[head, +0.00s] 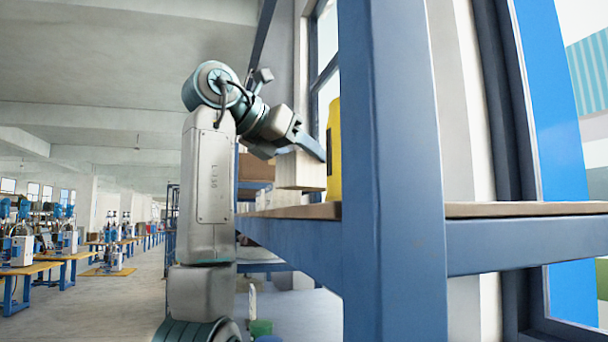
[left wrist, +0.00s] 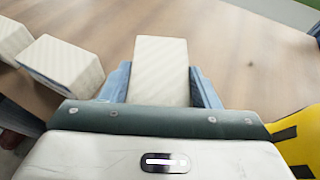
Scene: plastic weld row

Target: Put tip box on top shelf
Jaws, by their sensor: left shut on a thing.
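The tip box (head: 300,171) is a pale, cream-coloured block. In the head view my left gripper (head: 308,146) is shut on it from above, at the shelf board (head: 310,211). In the left wrist view the tip box (left wrist: 160,72) sits between the two blue-grey fingers, over the brown wooden surface (left wrist: 245,60). My right gripper is in neither view.
Two similar pale boxes (left wrist: 62,64) (left wrist: 12,40) stand at the left in the wrist view. A yellow container (head: 334,150) stands close beside the held box. A thick blue shelf post (head: 395,170) rises in front. The wood beyond the box looks clear.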

